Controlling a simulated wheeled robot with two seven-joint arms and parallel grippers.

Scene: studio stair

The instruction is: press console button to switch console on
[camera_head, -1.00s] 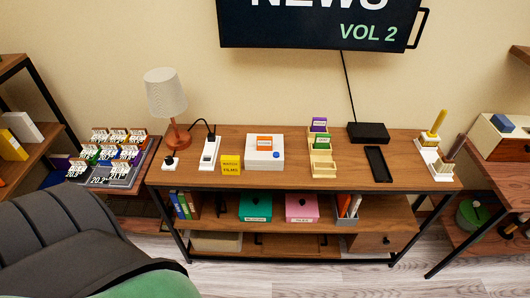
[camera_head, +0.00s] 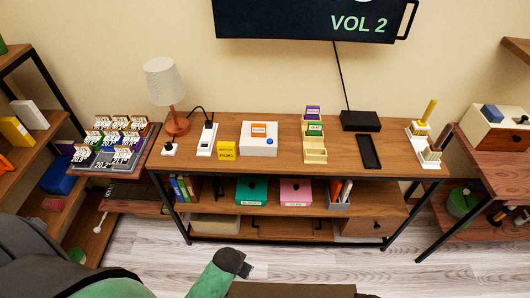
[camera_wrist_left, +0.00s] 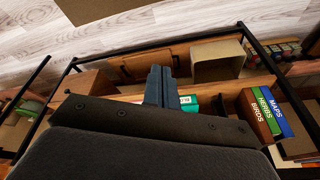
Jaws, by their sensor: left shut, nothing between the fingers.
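The console is a white box (camera_head: 259,146) on the top of the wooden stand (camera_head: 365,184). An orange cartridge (camera_head: 258,130) stands in it. Its round blue button (camera_head: 270,141) is on the right of the near side. My left gripper (camera_head: 246,268) is low in front of the stand, well below and apart from the console. In the left wrist view its two grey fingers (camera_wrist_left: 158,85) are together and empty, in front of the lower shelves. The console is not visible in that view. My right gripper is not in view.
A yellow card (camera_head: 226,150) and a white power strip (camera_head: 207,140) are left of the console. A wooden cartridge rack (camera_head: 315,155) is to its right. A lamp (camera_head: 163,85) stands at the back left. A brown panel (camera_head: 290,291) lies at the bottom edge.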

